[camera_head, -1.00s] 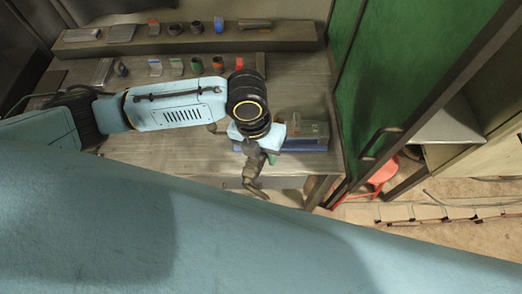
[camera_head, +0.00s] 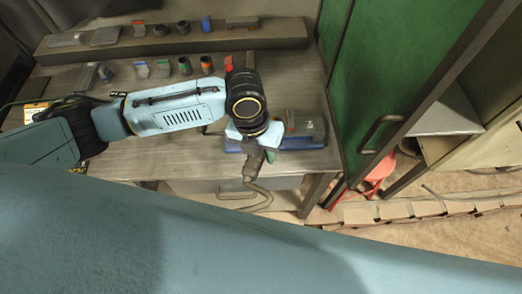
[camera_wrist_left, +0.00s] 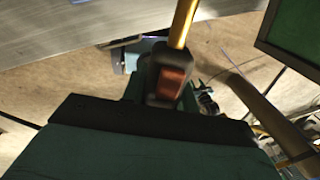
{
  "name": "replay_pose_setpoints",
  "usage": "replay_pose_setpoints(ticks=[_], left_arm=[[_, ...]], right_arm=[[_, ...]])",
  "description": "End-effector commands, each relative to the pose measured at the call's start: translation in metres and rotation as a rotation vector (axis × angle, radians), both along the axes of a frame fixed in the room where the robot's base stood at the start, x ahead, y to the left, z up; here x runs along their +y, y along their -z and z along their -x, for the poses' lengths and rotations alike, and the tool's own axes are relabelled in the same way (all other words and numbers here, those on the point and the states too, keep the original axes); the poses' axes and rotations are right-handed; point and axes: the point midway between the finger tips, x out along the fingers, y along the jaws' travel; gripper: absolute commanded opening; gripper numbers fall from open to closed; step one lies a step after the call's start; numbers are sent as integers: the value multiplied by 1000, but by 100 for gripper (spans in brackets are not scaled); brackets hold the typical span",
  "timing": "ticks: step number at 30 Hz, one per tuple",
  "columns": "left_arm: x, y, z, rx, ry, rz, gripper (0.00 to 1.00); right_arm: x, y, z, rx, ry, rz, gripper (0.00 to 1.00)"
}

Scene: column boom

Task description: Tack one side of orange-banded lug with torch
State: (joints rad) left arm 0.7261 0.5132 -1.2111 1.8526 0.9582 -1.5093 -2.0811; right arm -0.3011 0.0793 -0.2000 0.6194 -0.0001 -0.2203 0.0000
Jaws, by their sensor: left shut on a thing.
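My left gripper (camera_head: 254,152) is shut on the torch (camera_head: 252,168), in front of the bench's right end. The torch hangs below the gripper, with a curved grey-brown piece bending down from it. In the left wrist view the torch (camera_wrist_left: 172,82) shows a dark body with an orange-red part and a yellow rod (camera_wrist_left: 184,20) running up. A small dark ring-shaped piece with an orange band (camera_head: 206,63) stands on the bench, left of my wrist and apart from the torch. I cannot be sure that it is the lug. My right gripper is not in view.
A grey bench (camera_head: 150,100) carries several small banded pieces, and a raised ledge (camera_head: 100,47) behind holds more. A box on a blue base (camera_head: 305,125) is just right of the gripper. A green panel (camera_head: 385,70) with a dark frame stands right of the bench.

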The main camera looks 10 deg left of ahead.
Motion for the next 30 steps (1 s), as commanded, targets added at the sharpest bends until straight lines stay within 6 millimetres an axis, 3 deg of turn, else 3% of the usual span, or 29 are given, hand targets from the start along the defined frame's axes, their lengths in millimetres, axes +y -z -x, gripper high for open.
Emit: replay_pose_setpoints(ticks=[30], left_arm=[[-3,10,-7,-2,0,2,6]], right_arm=[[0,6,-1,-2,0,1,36]])
